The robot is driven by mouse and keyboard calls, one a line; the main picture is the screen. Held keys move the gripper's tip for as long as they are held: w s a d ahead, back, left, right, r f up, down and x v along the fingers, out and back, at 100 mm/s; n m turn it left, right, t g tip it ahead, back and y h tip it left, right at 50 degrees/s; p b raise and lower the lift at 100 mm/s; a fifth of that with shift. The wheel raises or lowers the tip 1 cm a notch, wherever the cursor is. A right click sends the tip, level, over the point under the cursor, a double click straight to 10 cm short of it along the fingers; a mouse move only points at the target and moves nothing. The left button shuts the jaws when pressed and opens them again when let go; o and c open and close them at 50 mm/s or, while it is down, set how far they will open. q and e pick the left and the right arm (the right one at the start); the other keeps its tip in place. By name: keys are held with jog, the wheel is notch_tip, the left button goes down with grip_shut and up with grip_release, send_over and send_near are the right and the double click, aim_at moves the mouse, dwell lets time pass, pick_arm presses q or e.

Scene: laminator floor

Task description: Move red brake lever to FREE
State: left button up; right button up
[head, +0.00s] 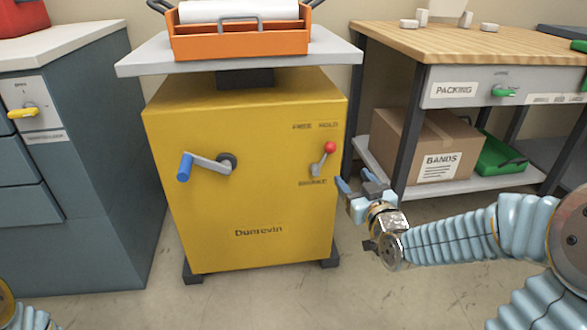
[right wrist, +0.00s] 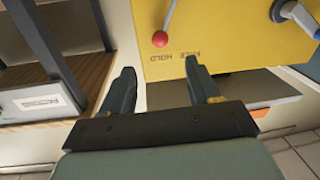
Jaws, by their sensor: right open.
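The brake lever (head: 323,159) has a red ball knob and sits on the upper right of the yellow cabinet's front (head: 250,205). It leans up and to the right, toward the HOLD label; the FREE label is left of HOLD, and BRAKE is printed below. In the right wrist view the red knob (right wrist: 160,39) shows beyond the fingertips, roughly between them. My right gripper (head: 355,184) is open and empty, to the right of and a little below the lever, apart from it. It also shows in the right wrist view (right wrist: 160,72). My left gripper is out of view.
A blue-handled crank (head: 205,164) sticks out on the cabinet's left. An orange tray (head: 240,45) with a white roll stands on the grey top (head: 140,62). A packing bench (head: 410,95) with a cardboard box (head: 395,145) is at right, a grey-blue cabinet (head: 90,200) at left.

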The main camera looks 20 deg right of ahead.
aim_at(332, 150)
jog(key=w, duration=0.4)
jog(key=w+d, duration=0.1)
jog(key=w, duration=0.8)
jog(key=shift+w+d+r, duration=0.3)
jog(key=shift+c, duration=0.2)
grip_shut()
